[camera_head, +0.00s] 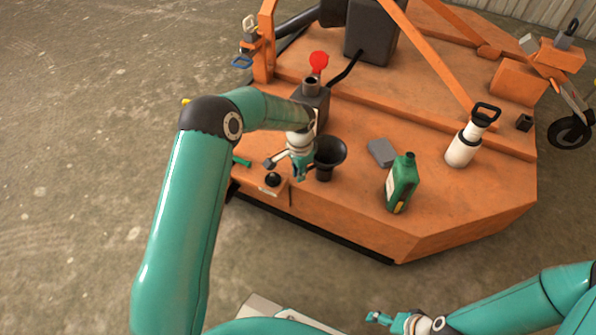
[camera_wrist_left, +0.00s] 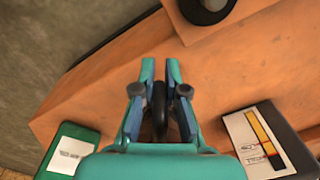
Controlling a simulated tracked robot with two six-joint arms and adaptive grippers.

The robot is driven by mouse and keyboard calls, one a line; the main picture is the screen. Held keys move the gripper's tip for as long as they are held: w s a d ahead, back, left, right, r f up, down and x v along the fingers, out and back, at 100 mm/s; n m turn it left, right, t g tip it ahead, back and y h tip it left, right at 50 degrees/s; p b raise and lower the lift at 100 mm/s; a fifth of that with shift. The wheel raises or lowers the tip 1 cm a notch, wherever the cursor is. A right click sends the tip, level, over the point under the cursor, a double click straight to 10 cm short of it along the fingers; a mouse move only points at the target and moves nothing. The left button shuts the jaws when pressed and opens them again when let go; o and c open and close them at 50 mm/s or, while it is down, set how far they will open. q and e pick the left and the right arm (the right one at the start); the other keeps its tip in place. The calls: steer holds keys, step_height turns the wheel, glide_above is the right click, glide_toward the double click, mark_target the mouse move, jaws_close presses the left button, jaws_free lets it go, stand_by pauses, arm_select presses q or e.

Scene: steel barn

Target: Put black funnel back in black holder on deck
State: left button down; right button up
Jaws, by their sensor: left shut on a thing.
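The black funnel (camera_head: 329,153) is upright, wide mouth up, over the front left part of the orange deck. My left gripper (camera_head: 301,172) is at the funnel's left side and is shut on it. In the left wrist view, a dark edge of the funnel (camera_wrist_left: 160,118) shows between the fingers (camera_wrist_left: 160,68). I cannot tell if the spout touches the deck. A round black fitting (camera_head: 272,180), perhaps the holder, sits on an orange block left of the funnel. My right gripper (camera_head: 376,318) is low in the head view, off the deck; its jaw opening is unclear.
The deck (camera_head: 440,225) also bears a green jug (camera_head: 403,184), a grey block (camera_head: 381,152) and a white cylinder with black handle (camera_head: 463,148). A dark gearbox (camera_head: 312,100) stands behind the funnel. Bare deck lies in front of it.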

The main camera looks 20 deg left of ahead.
arm_select(q)
steer(key=shift+f, duration=0.25)
steer(key=c, duration=1.1)
jaws_free()
steer(key=shift+c, duration=0.2)
step_height(320, 180, up, 12)
steer(key=shift+s+d+f, duration=0.1)
steer(key=shift+s, duration=0.05)
step_height(320, 180, up, 5)
steer(key=p, duration=0.4)
